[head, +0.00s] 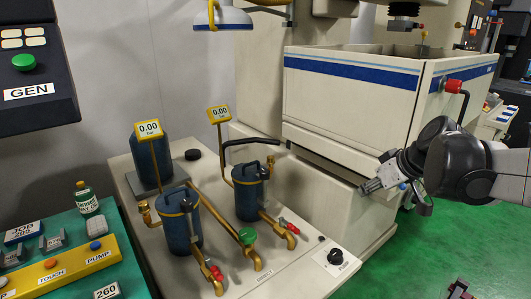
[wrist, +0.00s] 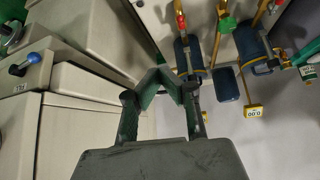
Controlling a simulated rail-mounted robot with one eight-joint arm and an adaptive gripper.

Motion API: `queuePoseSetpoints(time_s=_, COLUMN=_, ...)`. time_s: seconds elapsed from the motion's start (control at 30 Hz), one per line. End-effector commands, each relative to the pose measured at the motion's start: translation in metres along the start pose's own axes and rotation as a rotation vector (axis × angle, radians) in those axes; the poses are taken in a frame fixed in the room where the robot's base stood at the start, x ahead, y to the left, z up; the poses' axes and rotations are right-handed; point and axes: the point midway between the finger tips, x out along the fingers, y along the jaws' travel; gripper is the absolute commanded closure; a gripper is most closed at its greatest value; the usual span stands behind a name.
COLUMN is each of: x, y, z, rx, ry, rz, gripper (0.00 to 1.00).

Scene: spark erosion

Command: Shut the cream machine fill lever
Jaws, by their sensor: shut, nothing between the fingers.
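The cream machine (head: 350,95) stands at the right in the head view, with a blue stripe around its tank. In the wrist view, a lever with a blue knob (wrist: 32,58) sits on a cream panel at the left, above a small label too small to read surely; it looks like the fill lever. My gripper (head: 368,187) is by the machine's lower front corner in the head view. In the wrist view, my gripper (wrist: 166,76) is shut and empty, with the lever well to its left and apart from it.
A red fitting with a black handle (head: 454,87) is on the tank's right side. Blue filter canisters (head: 179,222) with brass pipes stand on a pale bench (head: 285,283) left of my gripper. The green floor (head: 400,270) is open at the lower right.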

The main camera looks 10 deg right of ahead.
Motion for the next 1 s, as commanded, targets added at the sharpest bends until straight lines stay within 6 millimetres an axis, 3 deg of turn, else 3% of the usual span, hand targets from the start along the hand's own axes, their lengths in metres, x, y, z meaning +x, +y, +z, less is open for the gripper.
queuePoseSetpoints(time_s=0.03, x=-0.001, y=0.018, z=-0.003, rx=-0.008, ry=0.012, rz=-0.002, gripper=1.0)
queuePoseSetpoints(time_s=0.27, x=-0.003, y=0.091, z=-0.009, rx=-0.09, ry=0.088, rz=-0.013, gripper=1.0)
queuePoseSetpoints(time_s=0.6, x=-0.014, y=0.203, z=0.008, rx=-0.227, ry=0.22, rz=0.018, gripper=1.0)
queuePoseSetpoints(time_s=0.8, x=-0.021, y=0.248, z=0.023, rx=-0.295, ry=0.278, rz=0.047, gripper=1.0)
queuePoseSetpoints(time_s=1.0, x=-0.025, y=0.265, z=0.031, rx=-0.325, ry=0.302, rz=0.062, gripper=1.0)
